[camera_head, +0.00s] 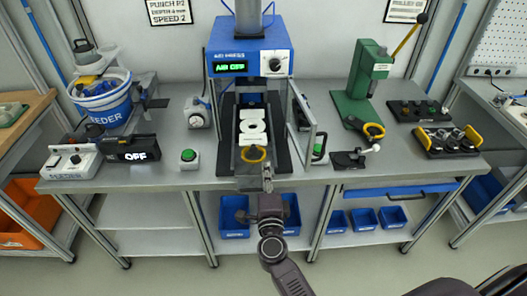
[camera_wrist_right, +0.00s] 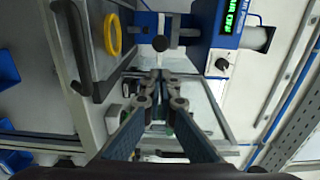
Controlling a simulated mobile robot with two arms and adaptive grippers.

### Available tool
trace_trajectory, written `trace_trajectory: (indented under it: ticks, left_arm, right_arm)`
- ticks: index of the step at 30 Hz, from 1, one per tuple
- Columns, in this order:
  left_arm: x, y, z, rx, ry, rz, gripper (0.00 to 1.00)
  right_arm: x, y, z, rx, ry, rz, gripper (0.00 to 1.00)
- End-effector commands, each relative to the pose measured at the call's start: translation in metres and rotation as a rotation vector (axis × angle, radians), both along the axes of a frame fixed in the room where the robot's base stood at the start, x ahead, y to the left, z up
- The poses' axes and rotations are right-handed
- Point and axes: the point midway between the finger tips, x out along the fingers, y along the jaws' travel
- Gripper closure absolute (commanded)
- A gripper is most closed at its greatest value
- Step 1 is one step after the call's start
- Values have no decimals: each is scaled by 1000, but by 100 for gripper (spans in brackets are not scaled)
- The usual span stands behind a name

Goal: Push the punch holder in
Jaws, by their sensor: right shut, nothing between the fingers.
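The blue press (camera_head: 248,62) stands mid-bench with its display reading "AIR OFF". Under it, a pale slide with round shapes, which looks like the punch holder (camera_head: 252,127), lies in a dark bed. A yellow ring handle (camera_head: 253,154) is at its front end; the ring also shows upper left in the right wrist view (camera_wrist_right: 112,34). My right gripper (camera_head: 267,176) is shut and empty, just in front of and slightly right of the ring. Its fingertips (camera_wrist_right: 160,78) meet in the wrist view. Whether it touches the ring is unclear. My left gripper is not in view.
A clear guard panel (camera_head: 302,125) stands open right of the slide. A green press (camera_head: 367,75) and black tool racks (camera_head: 447,141) are at the right. A feeder bucket (camera_head: 102,95) and a green button (camera_head: 188,156) are at the left. Blue bins (camera_head: 235,215) sit below the bench.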

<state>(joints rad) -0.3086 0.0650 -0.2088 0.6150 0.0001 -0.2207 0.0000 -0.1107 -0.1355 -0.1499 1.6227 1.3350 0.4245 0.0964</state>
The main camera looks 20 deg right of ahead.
Motion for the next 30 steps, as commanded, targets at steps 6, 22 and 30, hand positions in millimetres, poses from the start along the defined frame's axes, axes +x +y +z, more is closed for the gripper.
trace_trajectory:
  ticks: [6,22,30]
  left_arm:
    - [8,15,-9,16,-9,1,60]
    - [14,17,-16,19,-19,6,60]
    - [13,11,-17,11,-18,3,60]
  right_arm:
    - [44,-12,-1,-2,-3,1,100]
    - [77,-22,-1,-3,2,2,100]
    - [79,-22,-1,-3,1,2,100]
